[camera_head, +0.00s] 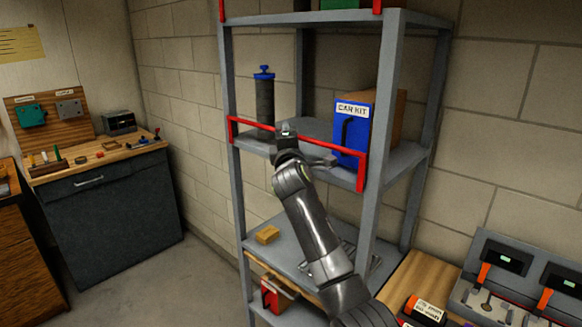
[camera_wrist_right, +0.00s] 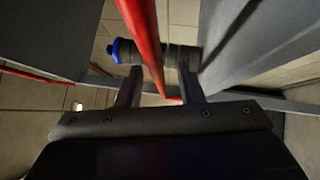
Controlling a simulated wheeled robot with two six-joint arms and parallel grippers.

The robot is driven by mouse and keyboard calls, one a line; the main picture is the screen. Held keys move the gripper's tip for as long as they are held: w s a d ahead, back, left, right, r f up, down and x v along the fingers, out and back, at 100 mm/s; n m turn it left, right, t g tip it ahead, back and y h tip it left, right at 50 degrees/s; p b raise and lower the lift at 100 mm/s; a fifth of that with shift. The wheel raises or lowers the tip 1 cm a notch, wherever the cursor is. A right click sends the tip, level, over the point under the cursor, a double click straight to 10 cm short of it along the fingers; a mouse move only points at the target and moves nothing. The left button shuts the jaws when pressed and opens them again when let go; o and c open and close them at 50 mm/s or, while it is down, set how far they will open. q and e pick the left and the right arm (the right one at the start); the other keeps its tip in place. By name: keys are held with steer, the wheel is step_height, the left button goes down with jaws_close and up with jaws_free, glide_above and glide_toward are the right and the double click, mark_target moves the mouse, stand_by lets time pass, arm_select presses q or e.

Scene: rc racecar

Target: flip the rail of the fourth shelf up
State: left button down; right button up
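The red rail (camera_head: 330,145) runs across the front of the shelf (camera_head: 398,160) holding the CAR KIT box, with short red end arms at both front posts. My right gripper (camera_head: 285,133) is at the rail, left of its middle. In the right wrist view, the rail (camera_wrist_right: 143,35) passes between the two spread fingers of the right gripper (camera_wrist_right: 161,92), with gaps at both sides. The gripper covers part of the rail in the head view. My left gripper is not in view.
The blue CAR KIT box (camera_head: 352,130) and a dark blue-capped cylinder (camera_head: 264,100) stand on this shelf. A yellow block (camera_head: 267,235) lies on the shelf below. Grey posts (camera_head: 384,100) frame the rack. A workbench (camera_head: 105,200) stands left, past clear floor.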

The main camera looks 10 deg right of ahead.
steer(key=s+a+f+b, duration=0.1)
steer(key=s+b, duration=0.3)
steer(key=s, duration=1.1)
steer(key=shift+a+f+b, duration=0.35)
steer(key=shift+f, duration=0.25)
steer(key=shift+f, duration=0.1)
